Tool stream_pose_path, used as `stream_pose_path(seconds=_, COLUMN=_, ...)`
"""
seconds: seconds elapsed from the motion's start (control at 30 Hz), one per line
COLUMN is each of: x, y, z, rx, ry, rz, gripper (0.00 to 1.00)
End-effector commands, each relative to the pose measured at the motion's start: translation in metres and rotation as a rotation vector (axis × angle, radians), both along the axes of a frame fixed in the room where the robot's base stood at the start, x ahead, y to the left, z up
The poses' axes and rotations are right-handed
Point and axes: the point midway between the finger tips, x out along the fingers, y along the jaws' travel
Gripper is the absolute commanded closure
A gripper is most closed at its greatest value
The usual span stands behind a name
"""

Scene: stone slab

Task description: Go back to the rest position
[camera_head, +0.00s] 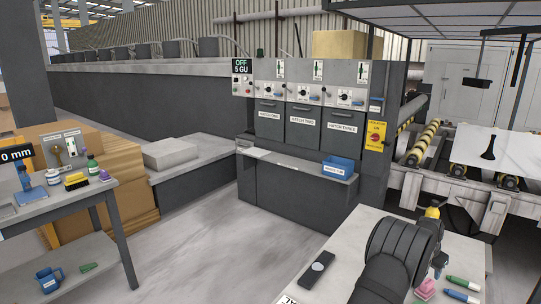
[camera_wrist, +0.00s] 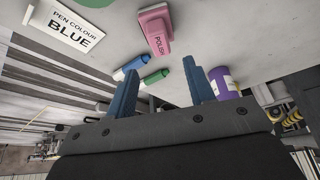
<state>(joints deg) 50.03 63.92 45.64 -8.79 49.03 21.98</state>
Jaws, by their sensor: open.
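My gripper (camera_wrist: 160,72) shows in the wrist view with its two blue fingers spread apart and nothing between them. Beyond the fingers in the wrist view are a pink block marked POLISH (camera_wrist: 156,32), a blue marker (camera_wrist: 130,68) and a green marker (camera_wrist: 155,77). A purple container (camera_wrist: 222,82) is beside the right finger; I cannot tell whether they touch.
A sign reading PEN COLOUR BLUE (camera_wrist: 78,27) is on the slab. A dark device (camera_head: 317,267) lies left of my arm. A side table (camera_head: 70,205) with bottles and brushes stands at left, a grey control cabinet (camera_head: 300,130) behind. Floor between is clear.

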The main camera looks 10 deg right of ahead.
Motion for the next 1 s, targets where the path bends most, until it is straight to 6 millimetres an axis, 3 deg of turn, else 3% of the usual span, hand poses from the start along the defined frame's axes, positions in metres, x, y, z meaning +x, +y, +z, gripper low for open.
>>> stream_pose_path(seconds=0.13, x=-0.004, y=0.01, z=0.026, rx=-0.001, ry=-0.002, rz=0.0, gripper=0.51)
stream_pose_path(seconds=0.3, x=0.001, y=-0.003, z=-0.01, rx=0.002, ry=0.002, rz=0.0, gripper=0.51)
stream_pose_path(seconds=0.9, x=0.014, y=-0.035, z=-0.096, rx=0.001, ry=0.0, rz=0.0, gripper=0.51)
stream_pose_path(seconds=1.0, x=0.015, y=-0.035, z=-0.066, rx=-0.003, ry=-0.003, rz=-0.001, gripper=0.51)
